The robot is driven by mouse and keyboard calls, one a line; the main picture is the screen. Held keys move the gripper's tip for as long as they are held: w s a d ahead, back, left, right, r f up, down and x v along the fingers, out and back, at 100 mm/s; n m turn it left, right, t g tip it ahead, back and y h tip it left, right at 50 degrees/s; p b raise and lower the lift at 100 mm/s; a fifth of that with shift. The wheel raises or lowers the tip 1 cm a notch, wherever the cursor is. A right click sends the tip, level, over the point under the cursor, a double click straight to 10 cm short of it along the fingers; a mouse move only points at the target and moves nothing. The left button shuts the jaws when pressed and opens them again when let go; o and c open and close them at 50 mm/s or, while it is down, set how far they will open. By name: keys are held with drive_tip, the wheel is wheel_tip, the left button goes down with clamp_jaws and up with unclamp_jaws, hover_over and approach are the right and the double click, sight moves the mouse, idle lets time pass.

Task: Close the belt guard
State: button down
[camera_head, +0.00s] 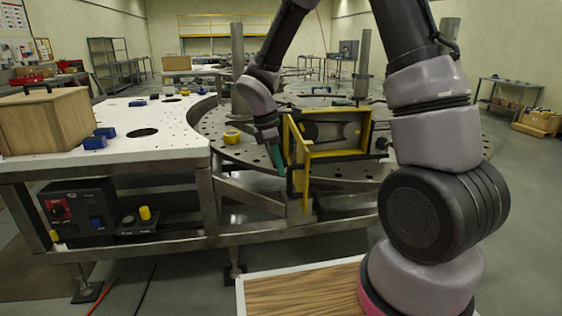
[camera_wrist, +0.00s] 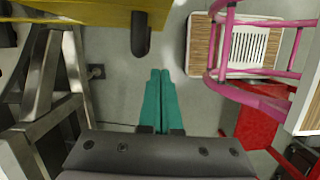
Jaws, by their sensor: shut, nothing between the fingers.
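The belt guard is a yellow-framed box (camera_head: 338,154) on the turret plate (camera_head: 235,152). Its dark interior with a belt shape shows from the front. A yellow door panel (camera_head: 296,153) stands out at its left side toward me, seen nearly edge-on, so the guard is open. My gripper (camera_head: 281,168) is just left of this panel, its teal fingers pointing down. In the wrist view the fingers (camera_wrist: 160,73) are shut together and empty. A yellow panel (camera_wrist: 90,12) with a dark rounded handle (camera_wrist: 140,36) lies beyond the fingertips there. I cannot tell whether the fingers touch the panel.
A white table (camera_head: 150,148) on the left holds a wooden box (camera_head: 45,120) and blue blocks (camera_head: 95,142). A yellow tape roll (camera_head: 231,136) lies on the plate left of the guard. Metal posts rise behind. In the wrist view, a pink frame (camera_wrist: 265,88) stands at the right.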

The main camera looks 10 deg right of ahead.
drive_tip(key=d+f, duration=0.5)
drive_tip(key=shift+s+d+f, duration=0.2)
drive_tip(key=shift+d+f, duration=0.05)
drive_tip(key=shift+f, duration=0.05)
drive_tip(key=shift+d, duration=0.1)
